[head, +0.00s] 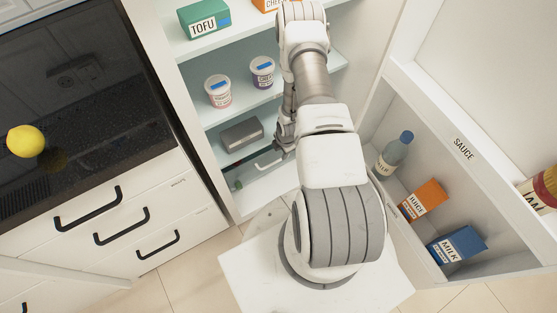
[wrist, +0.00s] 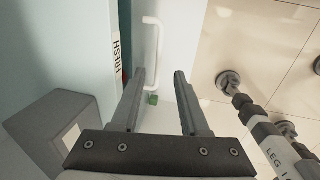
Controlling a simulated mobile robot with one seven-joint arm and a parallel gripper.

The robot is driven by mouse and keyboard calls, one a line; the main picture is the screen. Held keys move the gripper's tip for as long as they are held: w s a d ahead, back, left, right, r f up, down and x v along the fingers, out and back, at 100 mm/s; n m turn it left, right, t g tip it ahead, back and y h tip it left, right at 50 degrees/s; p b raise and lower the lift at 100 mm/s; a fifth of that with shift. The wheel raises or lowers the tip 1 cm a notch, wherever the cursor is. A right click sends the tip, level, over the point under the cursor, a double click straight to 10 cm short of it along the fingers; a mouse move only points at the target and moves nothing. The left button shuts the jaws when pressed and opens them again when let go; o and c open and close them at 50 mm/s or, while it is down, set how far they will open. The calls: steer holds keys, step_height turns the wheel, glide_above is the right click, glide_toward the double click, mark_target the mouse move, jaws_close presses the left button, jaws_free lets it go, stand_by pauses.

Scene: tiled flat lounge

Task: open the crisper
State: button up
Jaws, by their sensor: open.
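The crisper is the low drawer of the open fridge, and its pale front (wrist: 176,35) shows in the wrist view. Its white bar handle (wrist: 152,50) runs up the picture, with its lower end between my fingertips. The handle also shows in the head view (head: 268,161), just left of my gripper. The crisper looks shut. My gripper (wrist: 160,74) is open with nothing between its pads that I can see gripped; whether the handle is between the fingers in depth, I cannot tell. In the head view my arm largely hides the gripper.
A grey box (head: 241,133) sits on the shelf above the crisper, with cups (head: 218,91) and tofu (head: 204,19) higher up. The open fridge door (head: 420,130) at right holds a bottle (head: 396,151), juice (head: 423,200) and milk (head: 456,244). Drawers (head: 120,225) stand left.

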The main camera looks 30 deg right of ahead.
mark_target(278, 161)
steer(key=f+b, duration=0.1)
steer(key=f, duration=0.2)
steer(key=w+f, duration=0.1)
steer(key=f, duration=0.2)
steer(key=w+f+b, duration=0.1)
steer(key=f, duration=0.2)
steer(key=shift+f+b, duration=0.15)
steer(key=shift+b, duration=0.2)
jaws_close()
stand_by(0.9)
